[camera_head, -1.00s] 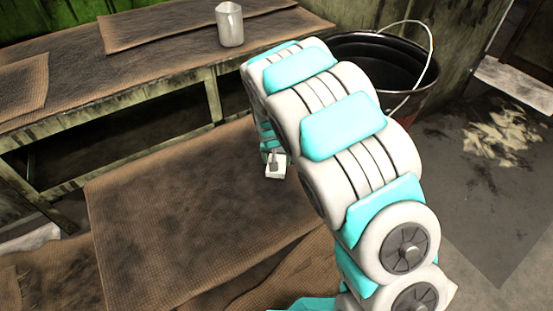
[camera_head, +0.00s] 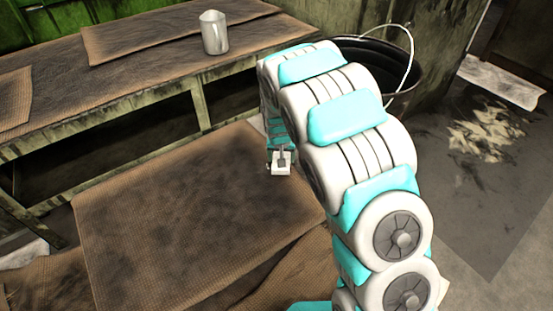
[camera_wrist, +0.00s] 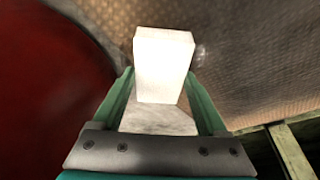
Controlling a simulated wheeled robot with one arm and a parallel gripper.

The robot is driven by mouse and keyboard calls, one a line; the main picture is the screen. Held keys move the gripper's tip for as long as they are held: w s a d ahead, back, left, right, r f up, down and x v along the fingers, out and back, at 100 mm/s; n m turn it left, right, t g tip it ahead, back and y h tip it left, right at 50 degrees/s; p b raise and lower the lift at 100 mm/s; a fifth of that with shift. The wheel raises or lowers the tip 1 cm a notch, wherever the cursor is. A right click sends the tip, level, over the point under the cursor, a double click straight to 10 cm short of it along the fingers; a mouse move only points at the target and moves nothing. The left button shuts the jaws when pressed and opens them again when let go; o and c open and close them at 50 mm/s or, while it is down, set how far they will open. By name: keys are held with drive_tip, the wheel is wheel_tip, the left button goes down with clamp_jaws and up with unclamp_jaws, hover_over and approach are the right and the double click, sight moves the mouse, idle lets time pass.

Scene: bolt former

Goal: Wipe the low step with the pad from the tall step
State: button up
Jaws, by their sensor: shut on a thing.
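The low step (camera_head: 190,225) is a wide board with a brown, dark-smudged woven cover, in the lower left of the head view. The tall step (camera_head: 150,65) is a long bench behind it with similar covers. The pad (camera_head: 281,170) is a small white block, seen over the right part of the low step. My gripper (camera_head: 281,158) points down and is shut on the pad. In the wrist view the pad (camera_wrist: 163,65) sits between the fingers, with brown woven cover beyond it. I cannot tell whether the pad touches the low step.
A metal mug (camera_head: 214,34) stands on the tall step. A black bucket (camera_head: 400,75) with a raised wire handle stands behind my arm. A large dark red surface (camera_wrist: 45,80) fills the left of the wrist view. Crumpled brown cloth (camera_head: 55,285) lies in front.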

drive_tip(key=shift+w+d, duration=0.45)
drive_tip(key=shift+d, duration=0.25)
drive_tip(key=shift+w+d, duration=0.5)
drive_tip(key=shift+d, duration=0.25)
drive_tip(key=shift+w+d, duration=0.45)
drive_tip(key=shift+d, duration=0.25)
